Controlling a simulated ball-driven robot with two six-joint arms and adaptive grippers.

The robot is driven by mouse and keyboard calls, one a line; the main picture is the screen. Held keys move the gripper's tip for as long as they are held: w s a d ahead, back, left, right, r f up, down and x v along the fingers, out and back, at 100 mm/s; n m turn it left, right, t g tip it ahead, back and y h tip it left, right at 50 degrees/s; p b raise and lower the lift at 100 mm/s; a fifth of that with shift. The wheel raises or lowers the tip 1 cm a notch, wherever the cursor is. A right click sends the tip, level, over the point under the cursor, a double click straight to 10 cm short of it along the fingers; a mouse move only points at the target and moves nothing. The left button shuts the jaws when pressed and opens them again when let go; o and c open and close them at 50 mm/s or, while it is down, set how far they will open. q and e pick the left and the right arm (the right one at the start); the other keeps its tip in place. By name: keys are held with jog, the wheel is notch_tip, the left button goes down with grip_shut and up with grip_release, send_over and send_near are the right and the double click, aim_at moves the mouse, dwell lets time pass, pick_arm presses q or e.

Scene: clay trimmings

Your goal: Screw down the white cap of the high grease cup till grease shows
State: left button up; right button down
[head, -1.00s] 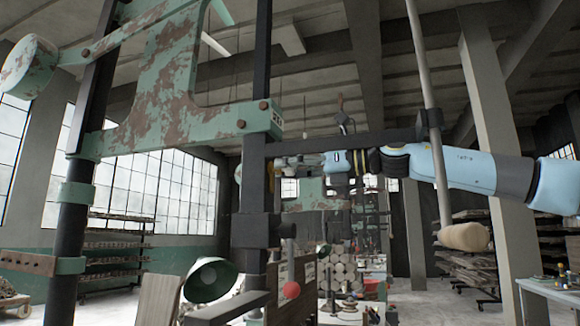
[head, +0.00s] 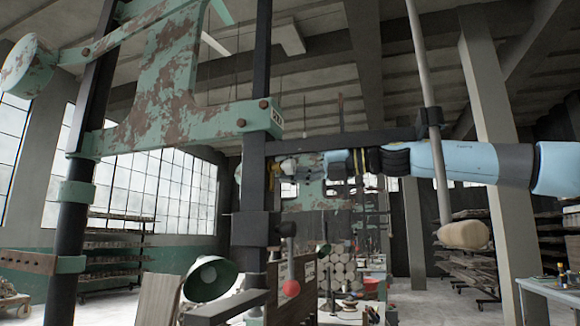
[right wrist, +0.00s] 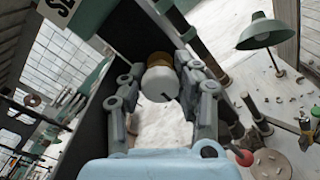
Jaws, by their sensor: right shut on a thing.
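My right gripper (head: 287,169) is at the far side of the dark press post in the head view, partly hidden by the post and the black bar. In the right wrist view, the right gripper (right wrist: 163,75) has its two jointed fingers on either side of a short round cap (right wrist: 160,82), whitish with a tan-grey part. The fingers are closed on it. The rest of the grease cup is hidden or too small to make out, and I see no grease showing. My left gripper is in neither current view.
A peeling green press frame (head: 165,90) and dark post (head: 250,180) stand close in front. A rod with a wooden knob (head: 464,235) hangs before my right arm. A green lamp (head: 210,278) and red ball (head: 291,288) are below.

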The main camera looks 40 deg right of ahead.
jog(key=m+b, duration=0.1)
jog(key=m, duration=0.4)
jog(key=shift+d+m, duration=0.1)
jog(key=shift+m, duration=0.2)
jog(key=m+b, duration=0.1)
jog(key=m, duration=0.4)
jog(key=shift+f, duration=0.1)
dwell(0.3)
jog(key=c, duration=0.9)
grip_release()
